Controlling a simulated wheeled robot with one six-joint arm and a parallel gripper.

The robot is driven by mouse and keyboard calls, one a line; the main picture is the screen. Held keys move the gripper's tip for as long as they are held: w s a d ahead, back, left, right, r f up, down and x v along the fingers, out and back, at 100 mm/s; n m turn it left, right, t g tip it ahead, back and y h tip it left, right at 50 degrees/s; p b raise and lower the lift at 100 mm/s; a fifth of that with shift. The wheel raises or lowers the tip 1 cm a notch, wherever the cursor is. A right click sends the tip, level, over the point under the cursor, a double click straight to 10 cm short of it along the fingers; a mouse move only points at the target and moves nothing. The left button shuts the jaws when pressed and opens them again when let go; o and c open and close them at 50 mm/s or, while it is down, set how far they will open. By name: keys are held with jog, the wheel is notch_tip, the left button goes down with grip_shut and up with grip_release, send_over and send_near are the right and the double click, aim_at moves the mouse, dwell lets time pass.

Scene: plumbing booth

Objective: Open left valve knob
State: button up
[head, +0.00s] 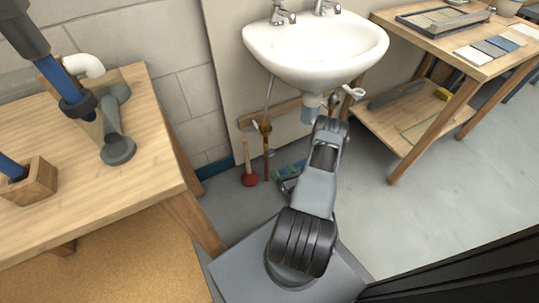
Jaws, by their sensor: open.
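The left valve (265,126) is a small brass-coloured fitting on the wall below the left side of the white sink (315,50), with a thin supply hose running up from it. Its knob is too small to make out clearly. A pale valve handle (355,92) shows to the right of the drain. My gripper (284,187) appears as dark fingers low beside my folded arm, partly hidden by it. It is open, below and to the right of the left valve, apart from it. I see nothing held in it.
A red plunger (249,175) stands on the floor below the left valve. A wooden workbench (150,180) with pipe parts is at left. Another wooden table (445,45) with a lower shelf stands at right. The grey floor (430,210) at right is clear.

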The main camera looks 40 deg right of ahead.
aim_at(272, 156)
jog(key=w+b, duration=0.1)
jog(key=w, duration=0.3)
jog(key=w+d+b, duration=0.1)
jog(key=w, duration=0.2)
jog(key=w+b, duration=0.1)
jog(key=w, duration=0.3)
jog(key=shift+w+d, duration=0.25)
jog(key=shift+w, duration=0.05)
jog(key=shift+c, duration=0.3)
jog(key=c, duration=0.9)
jog(key=shift+o, duration=0.2)
